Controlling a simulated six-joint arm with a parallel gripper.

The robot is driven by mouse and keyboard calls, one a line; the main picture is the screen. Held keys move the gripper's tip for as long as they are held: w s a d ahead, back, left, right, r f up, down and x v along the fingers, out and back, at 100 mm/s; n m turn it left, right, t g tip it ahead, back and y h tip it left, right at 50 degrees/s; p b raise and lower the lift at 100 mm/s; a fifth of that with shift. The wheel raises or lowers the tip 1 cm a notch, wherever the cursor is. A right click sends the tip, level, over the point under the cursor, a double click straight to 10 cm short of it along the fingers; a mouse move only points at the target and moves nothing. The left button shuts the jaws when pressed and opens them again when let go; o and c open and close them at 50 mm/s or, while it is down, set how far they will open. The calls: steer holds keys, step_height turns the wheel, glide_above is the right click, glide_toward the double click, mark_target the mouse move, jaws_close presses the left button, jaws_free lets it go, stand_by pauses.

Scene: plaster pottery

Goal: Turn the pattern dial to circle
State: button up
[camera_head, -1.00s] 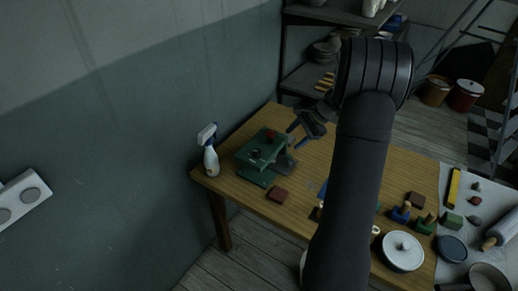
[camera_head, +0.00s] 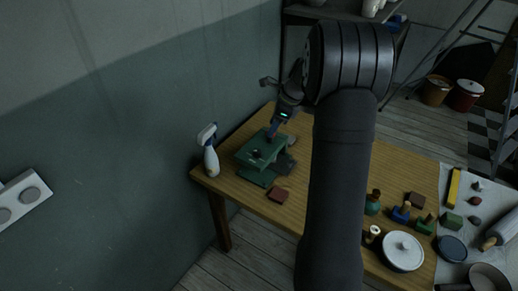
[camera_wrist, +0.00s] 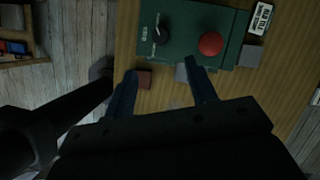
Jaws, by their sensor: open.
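The green machine (camera_head: 262,152) stands on the wooden table near its left corner. In the wrist view the green machine (camera_wrist: 195,20) has a black dial (camera_wrist: 160,34) on the left of its top and a red round button (camera_wrist: 210,44) on the right. The dial's marks are too small to read. My gripper (camera_head: 272,132) is over the machine's far side in the head view. In the wrist view my gripper (camera_wrist: 162,72) is open and empty, its two blue fingers apart at the machine's near edge. The dial and button lie beyond the fingertips.
A white spray bottle (camera_head: 211,158) stands left of the machine. A brown block (camera_head: 278,194) lies in front of it. A white lidded pot (camera_head: 402,251) and several stamps, including a blue one (camera_head: 400,214), stand at the table's right. A black-and-white label (camera_wrist: 261,18) is beside the button.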

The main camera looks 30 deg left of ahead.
mark_target(258, 151)
steer(key=x, duration=1.2)
steer(key=shift+s+a+f, duration=0.1)
steer(key=shift+a+f, duration=0.1)
steer(key=shift+f, duration=0.15)
steer(key=c, duration=1)
